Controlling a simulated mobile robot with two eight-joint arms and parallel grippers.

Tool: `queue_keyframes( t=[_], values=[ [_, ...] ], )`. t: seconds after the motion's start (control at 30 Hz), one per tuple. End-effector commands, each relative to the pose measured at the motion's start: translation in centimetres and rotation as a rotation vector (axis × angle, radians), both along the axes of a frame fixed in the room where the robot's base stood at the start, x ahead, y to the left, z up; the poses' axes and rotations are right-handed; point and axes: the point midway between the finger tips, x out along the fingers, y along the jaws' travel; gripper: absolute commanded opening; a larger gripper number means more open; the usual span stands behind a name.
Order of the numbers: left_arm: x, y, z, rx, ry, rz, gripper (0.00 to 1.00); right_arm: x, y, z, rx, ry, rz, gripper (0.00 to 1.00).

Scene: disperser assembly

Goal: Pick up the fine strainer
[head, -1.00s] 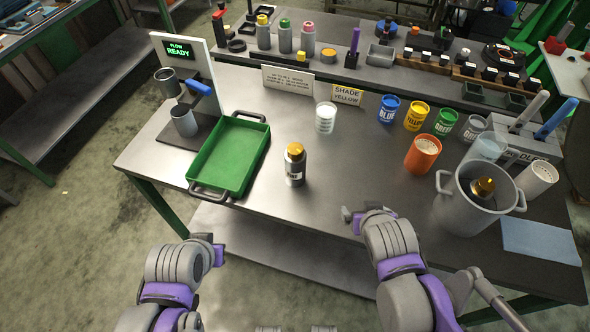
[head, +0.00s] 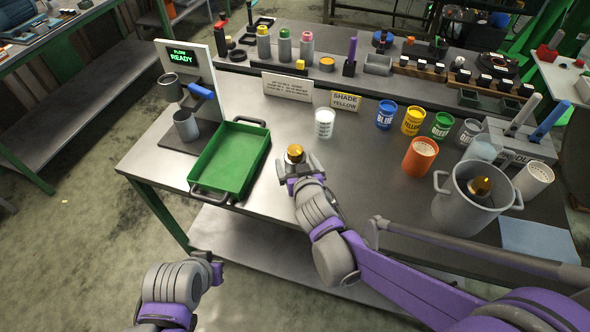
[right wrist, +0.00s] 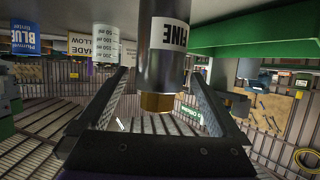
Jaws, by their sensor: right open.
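The fine strainer is a dark grey cylinder with a gold cap (head: 295,152) and stands on the table to the right of the green tray. In the right wrist view the strainer (right wrist: 165,65) shows its white label reading "FINE". My right gripper (head: 298,166) is open at the strainer, hiding its lower body in the head view. In the right wrist view, the right gripper's fingers (right wrist: 158,78) are on either side of the strainer, with gaps visible. My left gripper (head: 217,270) is low in front of the table, away from everything; its jaws are too small to read.
The green tray (head: 206,192) lies just left of the strainer. A white translucent cup (head: 324,123) stands close behind it. A grey pot (head: 450,212) holding a gold-topped item, an orange cup (head: 420,157) and several colour cans stand at the right. Table between strainer and pot is mostly clear.

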Motion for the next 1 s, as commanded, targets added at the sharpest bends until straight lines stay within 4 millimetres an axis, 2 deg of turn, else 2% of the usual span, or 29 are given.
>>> queue_keyframes(
  t=[0.4, 0.67, 0.77, 1.0],
  values=[
    [0.0, 0.0, 0.1, 0.0, 0.0, 0.0, 0.0, 4.5, 0.8, -1.8, 0.001, 0.0, -0.001, 1.0],
    [0.0, 0.0, 0.1, 0.0, 0.0, 0.0, 0.0, 4.7, 0.9, -1.9, 0.0, 0.0, -0.001, 1.0],
    [0.0, 0.0, 0.1, 0.0, 0.0, 0.0, 0.0, 4.7, 0.9, -1.9, 0.001, 0.0, -0.001, 0.86],
    [0.0, 0.0, 0.1, 0.0, 0.0, 0.0, 0.0, 4.7, 0.9, -1.9, 0.0, 0.001, -0.001, 0.42]
  ],
)
